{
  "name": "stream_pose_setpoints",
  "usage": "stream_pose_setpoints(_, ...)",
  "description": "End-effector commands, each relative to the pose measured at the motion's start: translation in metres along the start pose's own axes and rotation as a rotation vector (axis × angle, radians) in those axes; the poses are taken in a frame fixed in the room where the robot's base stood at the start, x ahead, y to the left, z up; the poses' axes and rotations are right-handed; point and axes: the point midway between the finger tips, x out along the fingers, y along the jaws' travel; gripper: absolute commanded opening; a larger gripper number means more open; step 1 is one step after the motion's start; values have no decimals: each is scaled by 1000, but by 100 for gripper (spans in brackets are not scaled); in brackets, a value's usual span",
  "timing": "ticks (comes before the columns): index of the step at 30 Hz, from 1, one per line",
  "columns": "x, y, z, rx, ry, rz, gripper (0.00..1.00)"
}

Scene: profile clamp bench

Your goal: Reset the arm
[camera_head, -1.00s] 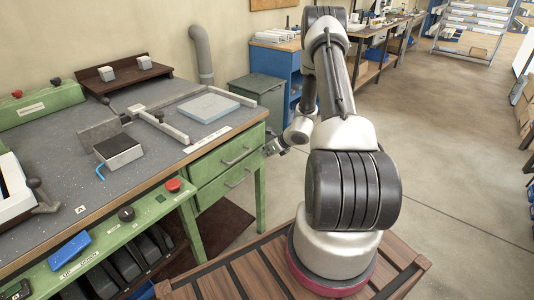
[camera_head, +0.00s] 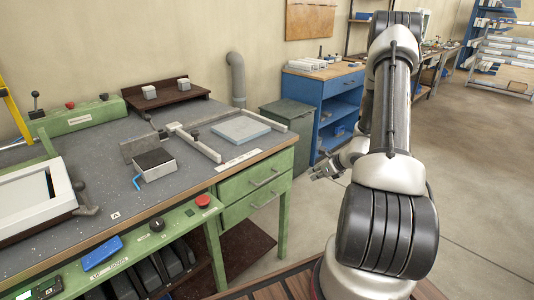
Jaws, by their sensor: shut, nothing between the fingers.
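My arm is folded upright at the right of the picture. My gripper (camera_head: 324,172) hangs low beside the arm, to the right of the bench's green drawers (camera_head: 252,183). It is small in view, and its fingers are shut with nothing held. It is clear of the bench and touches nothing that I can see. Part of the wrist is hidden behind the arm.
The clamp bench (camera_head: 75,165) fills the left, with a black-topped block (camera_head: 154,166), a blue-grey plate (camera_head: 240,128) and a red button (camera_head: 203,200) on its front rail. A grey bin (camera_head: 286,118) and a blue cabinet (camera_head: 338,92) stand behind. Open floor lies to the right.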

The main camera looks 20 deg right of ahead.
Motion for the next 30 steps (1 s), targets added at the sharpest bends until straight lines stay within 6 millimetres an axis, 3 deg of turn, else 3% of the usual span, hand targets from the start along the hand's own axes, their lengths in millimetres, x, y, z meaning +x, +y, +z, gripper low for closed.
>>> stream_pose_setpoints(6, -1, 3, 1, -55, -7, 13, 0)
stream_pose_setpoints(8, -4, 13, -4, -126, -4, 56, 0)
stream_pose_setpoints(11, -14, 44, -24, -257, 13, 165, 0)
stream_pose_setpoints(15, -57, 86, -31, -524, 18, 334, 0)
stream_pose_setpoints(23, -156, 147, -4, -1096, 17, 607, 0)
stream_pose_setpoints(30, -258, 189, 21, -1686, 74, 827, 0)
